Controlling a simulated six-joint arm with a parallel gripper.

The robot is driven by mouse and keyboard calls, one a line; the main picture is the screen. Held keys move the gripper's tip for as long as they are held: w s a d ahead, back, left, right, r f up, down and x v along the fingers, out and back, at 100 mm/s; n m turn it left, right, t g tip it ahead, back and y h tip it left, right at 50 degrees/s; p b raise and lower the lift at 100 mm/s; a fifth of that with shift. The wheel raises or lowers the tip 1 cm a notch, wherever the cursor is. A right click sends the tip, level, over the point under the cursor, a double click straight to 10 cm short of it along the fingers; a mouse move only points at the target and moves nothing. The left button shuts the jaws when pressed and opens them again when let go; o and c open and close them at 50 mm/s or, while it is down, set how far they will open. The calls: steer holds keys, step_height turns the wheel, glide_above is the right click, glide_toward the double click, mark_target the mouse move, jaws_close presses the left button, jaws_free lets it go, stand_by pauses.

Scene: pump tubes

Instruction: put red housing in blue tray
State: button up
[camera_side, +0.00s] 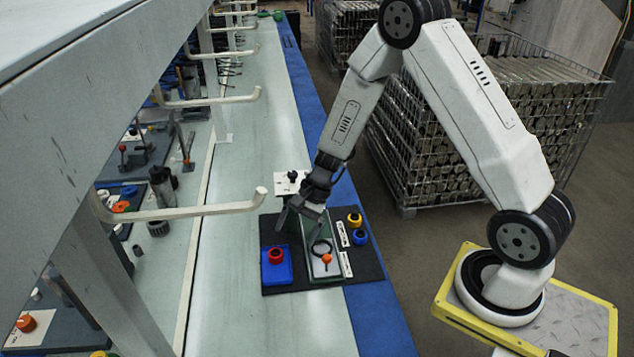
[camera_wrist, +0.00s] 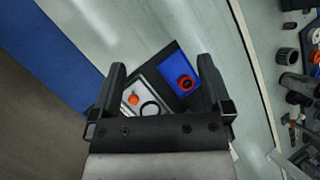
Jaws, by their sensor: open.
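The red housing (camera_side: 276,256) is a short red ring-shaped part. It sits in the blue tray (camera_side: 277,277) on the left of the black mat. In the wrist view the red housing (camera_wrist: 186,82) also lies inside the blue tray (camera_wrist: 171,62). My gripper (camera_side: 300,218) is above the mat, up and to the right of the tray, with its fingers apart. In the wrist view my gripper (camera_wrist: 162,85) is open, and nothing is between its fingertips.
A yellow part (camera_side: 354,219) and a blue part (camera_side: 360,237) stand at right. A white rail arm (camera_side: 190,211) juts over the bench nearby.

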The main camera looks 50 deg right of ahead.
steer(key=s+r+n+t+h, duration=0.1)
steer(key=s+r+n+h, duration=0.5)
steer(key=s+r+n, duration=0.5)
steer(key=shift+s+d+n, duration=0.2)
steer(key=shift+s+n, duration=0.4)
steer(key=shift+n, duration=0.9)
